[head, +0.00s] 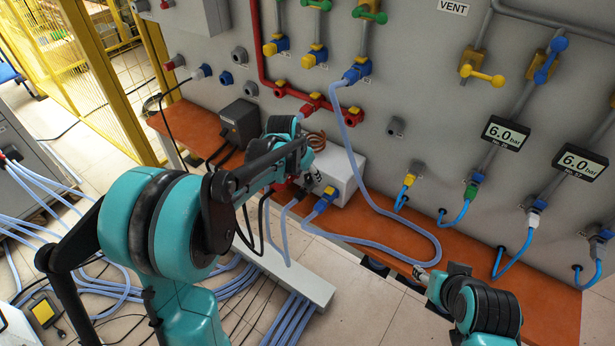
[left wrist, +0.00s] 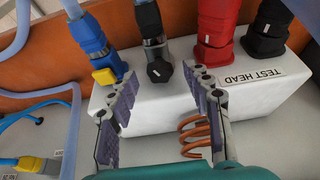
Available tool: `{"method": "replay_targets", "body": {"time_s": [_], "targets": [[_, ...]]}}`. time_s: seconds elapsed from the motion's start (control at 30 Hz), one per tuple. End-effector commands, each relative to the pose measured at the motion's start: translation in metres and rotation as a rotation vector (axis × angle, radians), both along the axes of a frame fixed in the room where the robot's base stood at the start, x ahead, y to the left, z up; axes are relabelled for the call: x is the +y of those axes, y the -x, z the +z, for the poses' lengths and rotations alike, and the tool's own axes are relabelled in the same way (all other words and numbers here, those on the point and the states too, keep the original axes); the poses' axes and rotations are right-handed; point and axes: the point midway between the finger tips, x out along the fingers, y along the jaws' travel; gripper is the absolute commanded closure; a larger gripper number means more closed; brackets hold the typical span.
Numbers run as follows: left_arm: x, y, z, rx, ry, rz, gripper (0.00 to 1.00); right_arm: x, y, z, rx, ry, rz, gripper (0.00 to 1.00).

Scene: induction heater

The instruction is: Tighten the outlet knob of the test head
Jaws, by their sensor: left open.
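The test head (head: 348,168) is a white box on the orange bench. It also shows in the left wrist view (left wrist: 262,108) with its label, a copper coil and a row of connectors. A black knob (left wrist: 160,71) with a white mark sits on the grey hose fitting, between the blue and red connectors. My left gripper (left wrist: 165,80) is open, with a purple-padded finger on each side of the knob; I cannot tell whether they touch it. In the head view my left arm partly hides the box and the knob. My right gripper (head: 436,284) is at lower right, its fingers unclear.
A blue connector (left wrist: 92,40) with a yellow latch stands close beside the left finger. A light blue hose (head: 385,205) loops over the bench (head: 540,300) towards my right gripper. A dark box (head: 240,122) stands left of the test head. Pipes and valves line the grey wall.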

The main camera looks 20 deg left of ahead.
Motion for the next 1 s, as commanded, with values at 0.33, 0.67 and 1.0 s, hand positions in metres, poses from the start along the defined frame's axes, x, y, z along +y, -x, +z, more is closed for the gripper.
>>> {"method": "replay_targets", "body": {"time_s": [0.33,0.67,1.0], "targets": [[0.000,-0.001,-0.002,0.000,0.000,0.000,0.66,0.000,0.000,0.000,0.000,0.000,0.000,0.51],[0.000,-0.001,-0.001,0.001,-0.001,-0.016,1.00,0.000,0.000,0.001,0.000,0.000,0.000,0.51],[0.004,-0.003,0.000,0.001,0.001,-0.329,1.00,0.000,0.000,0.012,0.000,0.000,0.000,0.51]]}}
